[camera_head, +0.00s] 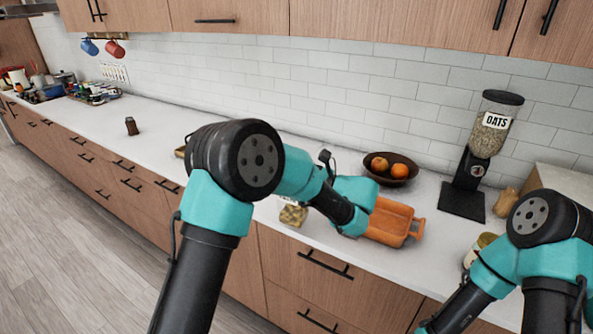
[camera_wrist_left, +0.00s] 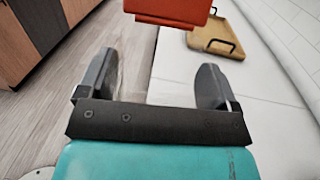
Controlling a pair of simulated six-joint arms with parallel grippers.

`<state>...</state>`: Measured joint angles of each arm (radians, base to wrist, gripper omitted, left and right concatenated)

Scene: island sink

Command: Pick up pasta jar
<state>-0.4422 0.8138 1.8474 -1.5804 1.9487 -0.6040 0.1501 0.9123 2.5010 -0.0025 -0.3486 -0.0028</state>
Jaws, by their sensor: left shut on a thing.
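The pasta jar (camera_head: 293,214) is a clear glass container with pale yellow contents. In the head view it shows low near the counter's front edge, partly covered by my left forearm. My left gripper (camera_wrist_left: 155,78) has its two grey fingers set apart, with a faint clear surface between them; it is shut on the jar. Its fingertips are hidden behind my own arm in the head view. An orange-red piece (camera_wrist_left: 170,10) shows at the top of the left wrist view; I cannot tell if it belongs to the jar. My right gripper is out of frame.
An orange dish (camera_head: 395,222) lies right of my left wrist, with a fruit bowl (camera_head: 391,172) behind it. An oats dispenser (camera_head: 487,145) stands farther right. A wooden tray (camera_wrist_left: 212,43) with dark handles lies on the counter. The counter's left stretch is mostly clear around a small brown shaker (camera_head: 131,126).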

